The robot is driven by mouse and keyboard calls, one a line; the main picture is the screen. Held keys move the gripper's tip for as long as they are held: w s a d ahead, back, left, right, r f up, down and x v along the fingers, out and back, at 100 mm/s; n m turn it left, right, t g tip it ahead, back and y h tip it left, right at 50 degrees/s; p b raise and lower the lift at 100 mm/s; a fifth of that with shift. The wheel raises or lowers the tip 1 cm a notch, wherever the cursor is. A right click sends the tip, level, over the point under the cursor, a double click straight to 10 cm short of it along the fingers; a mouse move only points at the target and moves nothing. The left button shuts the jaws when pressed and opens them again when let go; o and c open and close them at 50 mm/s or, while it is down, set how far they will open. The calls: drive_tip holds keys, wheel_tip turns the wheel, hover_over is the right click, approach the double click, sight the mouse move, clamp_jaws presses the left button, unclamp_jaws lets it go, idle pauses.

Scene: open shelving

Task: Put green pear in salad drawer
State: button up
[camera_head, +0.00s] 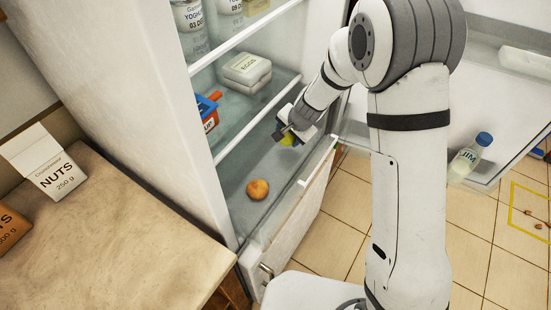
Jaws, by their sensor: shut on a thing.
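The green pear (287,140) shows as a small yellow-green patch at my gripper (287,134), mostly hidden by the jaws. My gripper is shut on it and reaches down into the open fridge, below the shelf with the egg box. The salad drawer (301,205) appears to be the low compartment at the fridge's bottom, with a pale front panel. A round orange-brown fruit (257,189) lies in it, nearer the camera than the pear. I cannot tell whether the pear touches the drawer floor.
An egg box (246,70) and a blue-and-red package (208,110) stand on the fridge shelves, with yoghurt tubs (188,15) above. The open door holds a bottle (468,158). A nuts carton (50,165) stands on the counter (110,235) at left. Floor around the fruit looks clear.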

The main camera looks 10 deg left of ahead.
wheel_tip(320, 180, down, 7)
drive_tip(key=b, duration=0.3)
drive_tip(key=shift+f, duration=0.15)
drive_tip(key=shift+b, duration=0.3)
drive_tip(key=shift+f, duration=0.2)
drive_tip(key=o, duration=0.8)
drive_tip(key=shift+r, duration=0.1)
drive_tip(key=shift+r, duration=0.1)
drive_tip(key=shift+r, duration=0.25)
drive_tip(key=p+v, duration=0.3)
drive_tip(key=v, duration=0.8)
drive_tip(key=shift+s+d+r+p, duration=0.15)
drive_tip(key=shift+d+r+p, duration=0.1)
drive_tip(key=shift+p, duration=0.1)
drive_tip(key=shift+a, duration=0.1)
